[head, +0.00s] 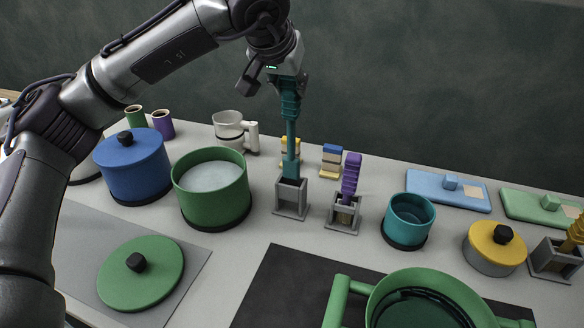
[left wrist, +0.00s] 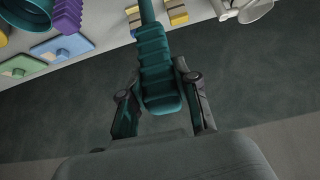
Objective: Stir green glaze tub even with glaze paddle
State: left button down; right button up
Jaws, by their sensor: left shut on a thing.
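The green glaze tub (head: 212,205) stands open left of centre in the head view, with pale, whitish glaze (head: 211,176) inside. Its likely lid, a green disc with a black knob (head: 140,276), lies in front of it. My left gripper (head: 289,88) is shut on the ribbed handle of a teal paddle (head: 291,135). The handle also shows between the fingers in the left wrist view (left wrist: 158,75). The paddle is upright, its lower end in or just above a grey holder (head: 291,204), right of the tub. My right gripper is out of view.
A lidded blue tub (head: 134,168) stands left of the green tub. A purple-handled tool (head: 351,176) stands in another grey holder (head: 343,217). A teal pot (head: 408,222), yellow-lidded pot (head: 494,245) and large green pot (head: 430,285) are to the right. A white mug (head: 229,131) is behind.

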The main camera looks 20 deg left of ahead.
pick_arm(q)
jog(key=shift+r, duration=0.1)
jog(key=shift+r+p, duration=0.8)
jog(key=shift+r, duration=0.05)
jog(key=shift+r+p, duration=0.8)
jog(key=shift+r, duration=0.05)
dwell(0.9)
